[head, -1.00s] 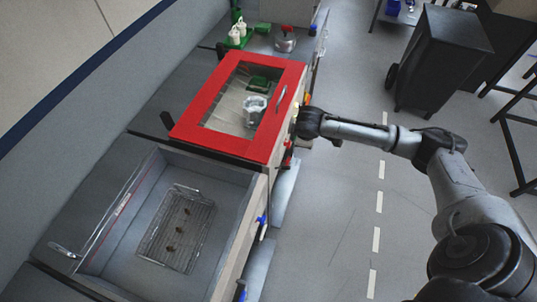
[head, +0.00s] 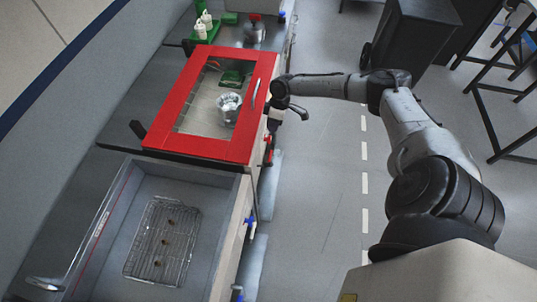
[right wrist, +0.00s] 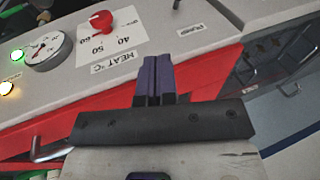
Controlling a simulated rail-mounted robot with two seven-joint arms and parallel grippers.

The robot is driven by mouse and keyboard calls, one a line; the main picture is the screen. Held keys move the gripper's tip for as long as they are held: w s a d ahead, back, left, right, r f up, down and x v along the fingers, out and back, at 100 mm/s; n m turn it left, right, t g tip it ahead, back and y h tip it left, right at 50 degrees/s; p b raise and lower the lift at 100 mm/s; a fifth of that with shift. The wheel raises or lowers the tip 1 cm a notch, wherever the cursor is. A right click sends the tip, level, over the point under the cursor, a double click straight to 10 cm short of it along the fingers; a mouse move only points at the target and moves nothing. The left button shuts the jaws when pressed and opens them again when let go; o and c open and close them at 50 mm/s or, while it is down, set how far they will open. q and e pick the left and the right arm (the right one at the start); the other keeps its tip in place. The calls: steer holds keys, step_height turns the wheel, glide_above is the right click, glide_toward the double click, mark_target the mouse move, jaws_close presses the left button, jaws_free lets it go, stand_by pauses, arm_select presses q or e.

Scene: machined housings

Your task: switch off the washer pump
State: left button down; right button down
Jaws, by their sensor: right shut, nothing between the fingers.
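The washer is a cabinet with a red-framed glass lid (head: 185,138) on the bench in the head view. Its control panel shows in the right wrist view, with a red heat knob (right wrist: 101,20), a round gauge (right wrist: 48,50) and a label that seems to read PUMP (right wrist: 190,29). No pump switch is plainly visible; the fingers cover part of the panel. My right gripper (head: 274,119) is at the washer's front, partly hidden by its own wrist. In the right wrist view its purple fingers (right wrist: 157,78) are shut and empty, pointing at the panel between knob and label. My left gripper is out of view.
A green lamp (right wrist: 18,55) and an amber lamp (right wrist: 7,88) glow on the panel. A sink with a wire rack (head: 160,245) adjoins the washer. A black cabinet (head: 415,40) stands across the aisle; the floor between is clear.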

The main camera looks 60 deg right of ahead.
stand_by(0.3)
glide_toward(266, 165)
step_height(266, 165, down, 3)
steer(key=w+d, duration=0.2)
steer(key=w, duration=0.1)
steer(key=shift+s+a+f+p, duration=0.45)
steer(key=shift+s+a+f, duration=0.2)
steer(key=shift+f, duration=0.1)
steer(key=shift+s+a+f+p, duration=0.45)
steer(key=shift+s+a+f, duration=0.15)
steer(key=shift+f, duration=0.15)
